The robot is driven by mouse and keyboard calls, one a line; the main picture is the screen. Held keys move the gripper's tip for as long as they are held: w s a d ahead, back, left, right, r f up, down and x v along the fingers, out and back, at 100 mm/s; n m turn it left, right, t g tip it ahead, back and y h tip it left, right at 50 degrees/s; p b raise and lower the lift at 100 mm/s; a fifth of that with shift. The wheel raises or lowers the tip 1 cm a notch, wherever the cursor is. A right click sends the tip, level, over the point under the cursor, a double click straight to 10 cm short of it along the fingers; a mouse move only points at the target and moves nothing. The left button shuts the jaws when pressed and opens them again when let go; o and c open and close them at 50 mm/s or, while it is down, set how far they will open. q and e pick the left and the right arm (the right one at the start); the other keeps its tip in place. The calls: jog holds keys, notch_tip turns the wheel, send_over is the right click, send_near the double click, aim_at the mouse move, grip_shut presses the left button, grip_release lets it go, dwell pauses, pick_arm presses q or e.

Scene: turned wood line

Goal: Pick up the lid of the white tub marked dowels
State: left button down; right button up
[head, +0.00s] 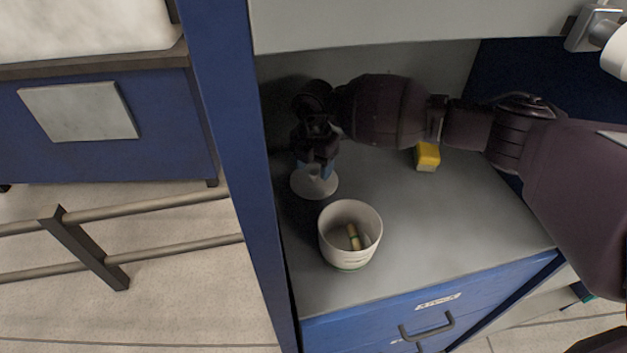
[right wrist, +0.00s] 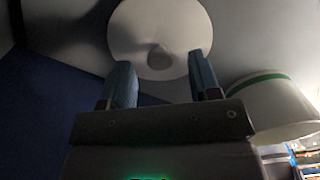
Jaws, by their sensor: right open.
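The round white lid (head: 313,186) with a knob lies on the grey shelf, off the tub. The open white tub (head: 350,237) stands upright beside it, nearer the front, with a few small wooden pieces inside; its marking is not readable. My right gripper (head: 316,170) points down just over the lid. In the right wrist view its two blue fingers (right wrist: 160,68) are open, with the lid's knob (right wrist: 160,56) between their tips and a gap on each side. The tub (right wrist: 272,105) shows at right there. My left gripper is not in view.
A yellow block (head: 427,156) lies on the shelf behind and right of the tub, close under my right arm. A blue post (head: 228,150) bounds the shelf on the left and a grey panel (head: 400,22) overhangs it. The shelf right of the tub is clear.

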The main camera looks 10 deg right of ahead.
notch_tip(320, 180, down, 2)
jog(key=shift+f, duration=0.2)
jog(key=c, duration=1)
